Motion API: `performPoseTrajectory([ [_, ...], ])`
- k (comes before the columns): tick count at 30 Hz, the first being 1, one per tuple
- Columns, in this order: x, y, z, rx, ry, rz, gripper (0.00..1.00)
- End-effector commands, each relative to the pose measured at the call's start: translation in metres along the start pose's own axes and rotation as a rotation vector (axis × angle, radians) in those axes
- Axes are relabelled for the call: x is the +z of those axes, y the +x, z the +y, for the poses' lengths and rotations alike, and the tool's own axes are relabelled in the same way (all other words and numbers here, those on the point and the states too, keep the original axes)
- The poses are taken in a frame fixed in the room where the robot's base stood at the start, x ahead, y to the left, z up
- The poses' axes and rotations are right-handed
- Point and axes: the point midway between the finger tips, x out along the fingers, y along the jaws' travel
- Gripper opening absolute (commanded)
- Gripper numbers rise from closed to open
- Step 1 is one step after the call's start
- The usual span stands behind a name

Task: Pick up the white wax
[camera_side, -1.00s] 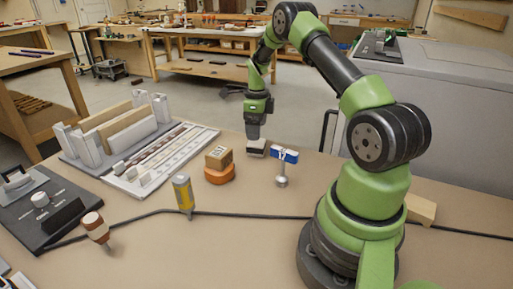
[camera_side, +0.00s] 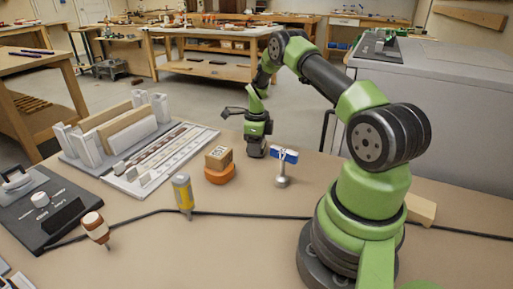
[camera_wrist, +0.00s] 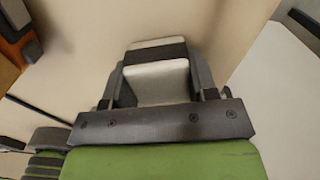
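The white wax appears to be the pale block with a dark band (camera_wrist: 158,80) in the wrist view. It lies between the two dark fingers of my gripper (camera_wrist: 160,92), one along each side. I cannot tell whether the fingers press on it or leave a small gap. There the wax is mostly hidden by the gripper.
A blue-topped stand (camera_side: 284,156) is close on the right. A slotted white tray (camera_side: 160,165) is farther left.

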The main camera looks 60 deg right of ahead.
Motion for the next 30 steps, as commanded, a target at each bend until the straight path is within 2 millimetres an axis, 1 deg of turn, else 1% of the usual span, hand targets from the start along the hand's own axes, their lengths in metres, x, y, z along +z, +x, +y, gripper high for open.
performPoseTrajectory([
  [1, 0.0, 0.0, 0.0, 0.0, 0.0, 0.0, 0.3],
  [2, 0.0, 0.0, 0.0, 0.0, 0.0, 0.0, 0.28],
  [8, 0.0, 0.0, 0.0, -0.001, 0.0, 0.0, 0.28],
  [11, 0.0, -0.005, 0.0, -0.002, 0.0, -0.001, 0.28],
  [14, 0.0, -0.019, -0.001, -0.003, 0.0, -0.001, 0.28],
  [21, 0.001, -0.069, -0.001, -0.004, 0.0, -0.001, 0.28],
  [24, 0.001, -0.085, -0.001, -0.003, 0.0, -0.001, 0.28],
  [27, 0.0, -0.096, -0.001, -0.002, 0.0, 0.0, 0.28],
  [30, 0.0, -0.102, 0.0, -0.001, 0.0, 0.001, 0.28],
])
